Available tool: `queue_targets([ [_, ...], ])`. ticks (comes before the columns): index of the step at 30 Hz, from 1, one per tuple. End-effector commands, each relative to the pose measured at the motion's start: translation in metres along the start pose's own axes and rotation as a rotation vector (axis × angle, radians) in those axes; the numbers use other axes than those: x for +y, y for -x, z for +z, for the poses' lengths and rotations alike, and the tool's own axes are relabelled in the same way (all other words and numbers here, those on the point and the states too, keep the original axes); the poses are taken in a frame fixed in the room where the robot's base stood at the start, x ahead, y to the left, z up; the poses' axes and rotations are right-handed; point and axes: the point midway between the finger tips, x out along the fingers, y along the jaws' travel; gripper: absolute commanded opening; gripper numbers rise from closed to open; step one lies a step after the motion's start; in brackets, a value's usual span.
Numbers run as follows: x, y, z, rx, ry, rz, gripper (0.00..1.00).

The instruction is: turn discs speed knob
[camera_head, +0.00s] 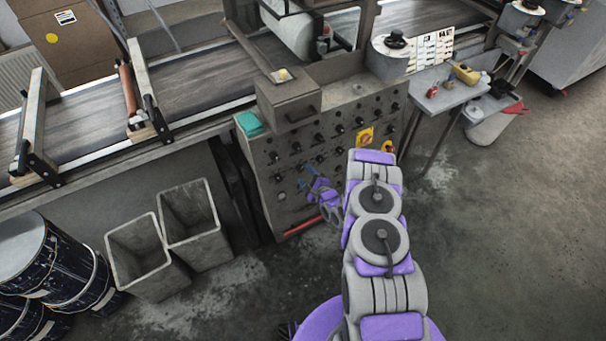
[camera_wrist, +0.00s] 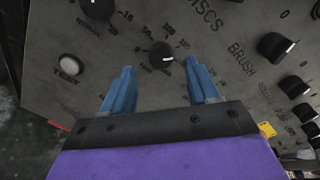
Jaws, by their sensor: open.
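In the wrist view, a black round knob (camera_wrist: 161,55) with a white pointer mark sits on the grey control panel, with a number scale around it. It is the knob closest to the printed word DISCS. My gripper (camera_wrist: 159,70) is open, with one blue finger on each side of and below this knob. No contact between fingers and knob shows. In the head view, my gripper (camera_head: 311,178) is at the lower left of the control panel (camera_head: 290,205), and hides part of it.
Other black knobs (camera_wrist: 275,46) sit near the BRUSH lettering, and another knob (camera_wrist: 98,8) is at the upper left. A white TEST button (camera_wrist: 69,64) is left of my fingers. Two grey bins (camera_head: 190,222) stand left of the panel.

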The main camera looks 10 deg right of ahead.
Motion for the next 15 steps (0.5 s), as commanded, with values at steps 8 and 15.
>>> queue_targets([
  [8,0.000,-0.029,0.000,-0.001,0.001,0.000,0.60],
  [15,-0.001,-0.033,0.000,0.000,0.000,-0.001,0.60],
])
